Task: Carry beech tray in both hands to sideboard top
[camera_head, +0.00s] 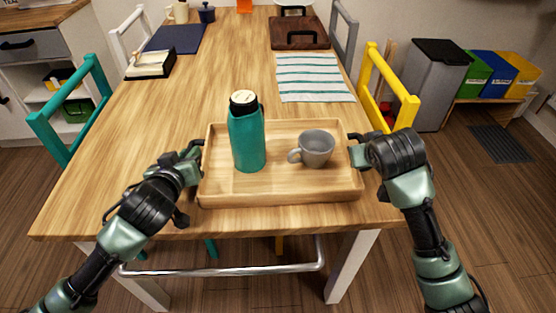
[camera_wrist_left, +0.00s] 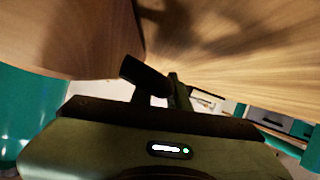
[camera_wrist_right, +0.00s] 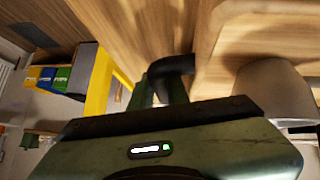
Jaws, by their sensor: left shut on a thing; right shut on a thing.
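The beech tray (camera_head: 275,190) is at the near end of the wooden table, level, carrying a teal bottle (camera_head: 247,140) with a dark cap and a grey mug (camera_head: 316,149), both upright. My left gripper (camera_head: 197,150) is shut on the tray's left side. My right gripper (camera_head: 357,144) is shut on its right side. In the left wrist view the tray wall (camera_wrist_left: 90,35) fills the upper left. In the right wrist view the tray (camera_wrist_right: 255,50) and the mug (camera_wrist_right: 272,95) show at the right. I cannot tell whether the tray touches the table.
A cabinet (camera_head: 35,45) stands at far left; a grey bin (camera_head: 435,85) and coloured boxes (camera_head: 490,75) stand right.

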